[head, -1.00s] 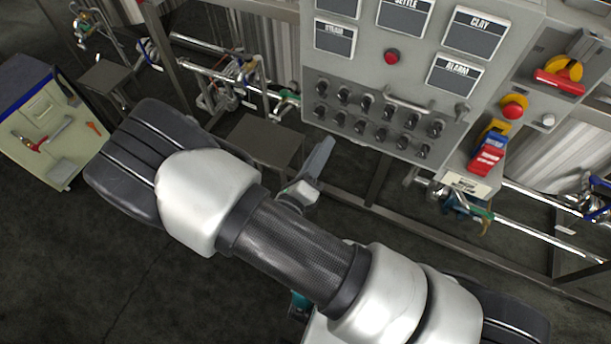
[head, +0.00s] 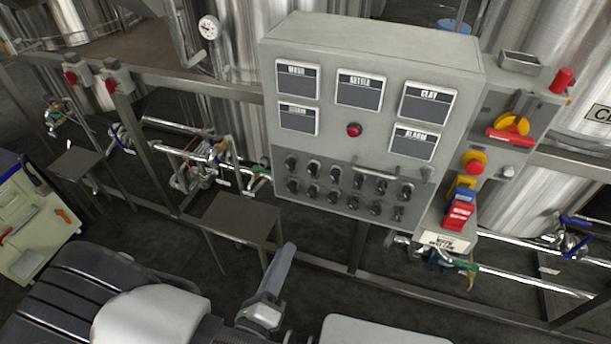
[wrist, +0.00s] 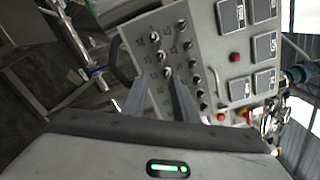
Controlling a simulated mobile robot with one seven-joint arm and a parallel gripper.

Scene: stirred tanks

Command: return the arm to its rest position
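My arm crosses the bottom of the head view, with my gripper (head: 289,248) seen edge-on in front of the control panel and above the floor. In the wrist view my gripper (wrist: 160,82) shows two grey fingers standing apart with nothing between them. The grey control panel (head: 345,145) lies beyond the fingertips, with several black knobs, a red button and dark label plates. I cannot see the fingers touching anything.
A small dark table (head: 235,218) stands behind my gripper. Pipes and valves (head: 200,165) run along the frame. A pale cart (head: 35,230) with tools is at the left. A red-handled switch box (head: 510,132) is at the right.

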